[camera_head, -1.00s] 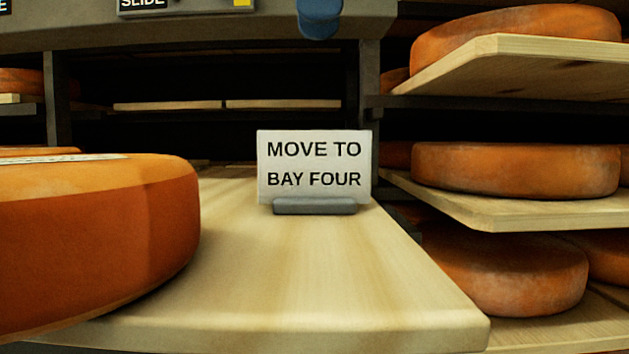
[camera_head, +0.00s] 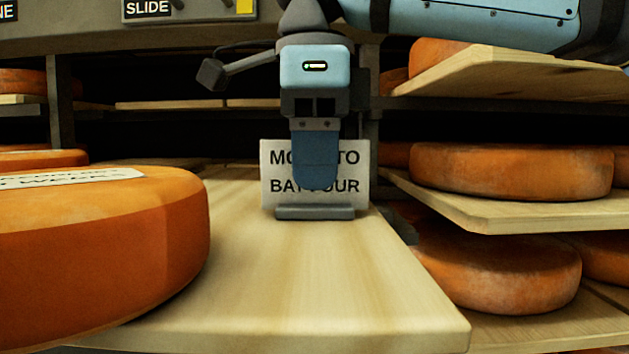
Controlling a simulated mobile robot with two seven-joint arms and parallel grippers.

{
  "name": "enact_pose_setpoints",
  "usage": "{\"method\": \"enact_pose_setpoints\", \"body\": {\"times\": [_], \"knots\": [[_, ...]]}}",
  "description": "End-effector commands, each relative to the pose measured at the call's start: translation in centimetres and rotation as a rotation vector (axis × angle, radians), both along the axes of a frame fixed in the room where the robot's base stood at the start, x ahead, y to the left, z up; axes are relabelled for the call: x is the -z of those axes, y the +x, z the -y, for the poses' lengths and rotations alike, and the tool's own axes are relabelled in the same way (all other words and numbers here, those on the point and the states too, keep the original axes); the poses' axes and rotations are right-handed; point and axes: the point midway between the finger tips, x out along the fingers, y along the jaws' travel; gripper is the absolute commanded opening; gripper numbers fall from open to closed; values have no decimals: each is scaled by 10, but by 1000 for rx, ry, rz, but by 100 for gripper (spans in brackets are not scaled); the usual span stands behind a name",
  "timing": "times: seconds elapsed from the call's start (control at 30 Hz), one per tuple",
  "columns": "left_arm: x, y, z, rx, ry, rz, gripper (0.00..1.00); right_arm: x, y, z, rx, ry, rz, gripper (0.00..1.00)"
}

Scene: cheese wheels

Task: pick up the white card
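The white card (camera_head: 349,184) stands upright in a small grey holder (camera_head: 315,212) on a pale wooden board. Its black text reads "MOVE TO BAY FOUR", with the middle letters covered. My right gripper (camera_head: 316,170) points down over the card, coming in from the upper right. One blue finger shows in front of the card's middle. The other finger is hidden, so I cannot tell whether the fingers touch the card or how wide they stand. My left gripper is not in view.
A large orange cheese wheel (camera_head: 105,250) with a paper label (camera_head: 75,178) sits at the left on the wooden board (camera_head: 300,290). More cheese wheels (camera_head: 510,172) rest on shelves at the right. A grey beam with signs (camera_head: 147,9) crosses the top. The board's front is clear.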

Motion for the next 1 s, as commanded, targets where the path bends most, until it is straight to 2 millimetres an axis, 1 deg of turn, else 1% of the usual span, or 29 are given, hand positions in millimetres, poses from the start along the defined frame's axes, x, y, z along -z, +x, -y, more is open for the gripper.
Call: {"method": "enact_pose_setpoints", "body": {"times": [0.23, 1.0], "knots": [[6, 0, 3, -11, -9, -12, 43, 3, 0, 0, 0, 0, 0, 34], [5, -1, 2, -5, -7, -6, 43, 7, 0, 0, 0, 0, 0, 34]]}}
